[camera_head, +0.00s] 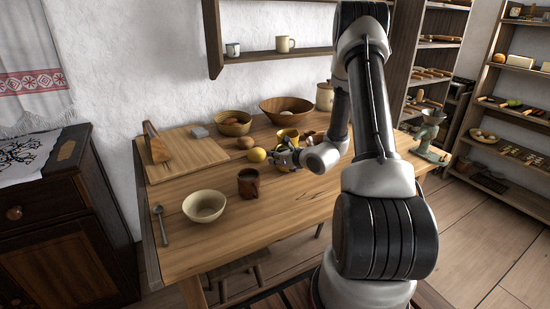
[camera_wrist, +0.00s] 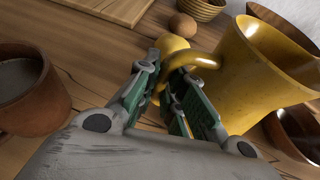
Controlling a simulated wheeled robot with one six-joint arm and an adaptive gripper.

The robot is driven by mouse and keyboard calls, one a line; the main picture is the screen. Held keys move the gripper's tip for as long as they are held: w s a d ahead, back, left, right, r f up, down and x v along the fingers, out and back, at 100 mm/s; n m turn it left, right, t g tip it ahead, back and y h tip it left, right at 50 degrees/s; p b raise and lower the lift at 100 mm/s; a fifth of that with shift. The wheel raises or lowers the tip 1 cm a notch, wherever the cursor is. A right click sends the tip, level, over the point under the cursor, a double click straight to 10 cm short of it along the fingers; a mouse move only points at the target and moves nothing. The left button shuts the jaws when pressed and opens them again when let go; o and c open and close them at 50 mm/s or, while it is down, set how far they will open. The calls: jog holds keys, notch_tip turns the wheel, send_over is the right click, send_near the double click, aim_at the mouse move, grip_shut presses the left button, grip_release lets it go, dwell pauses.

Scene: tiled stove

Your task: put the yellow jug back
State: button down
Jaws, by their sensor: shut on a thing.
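The yellow jug (camera_wrist: 255,80) fills the right of the wrist view, its handle (camera_wrist: 205,70) pointing towards my gripper (camera_wrist: 172,95). My gripper is shut on the jug, with its green-padded fingers at the handle. In the head view my gripper (camera_head: 285,158) is over the wooden table, and part of the jug (camera_head: 288,135) shows just behind it; the rest is hidden by the gripper and arm. I cannot tell whether the jug touches the table.
A brown mug (camera_head: 249,183) and a cream bowl (camera_head: 204,206) stand in front on the table (camera_head: 290,200). A lemon (camera_head: 256,154) lies beside my gripper. Wooden bowls (camera_head: 287,109) stand behind. A wall shelf (camera_head: 265,55) holds two mugs with free room between.

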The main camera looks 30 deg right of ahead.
jog(key=c, duration=1.5)
grip_release()
jog(key=shift+f, duration=0.1)
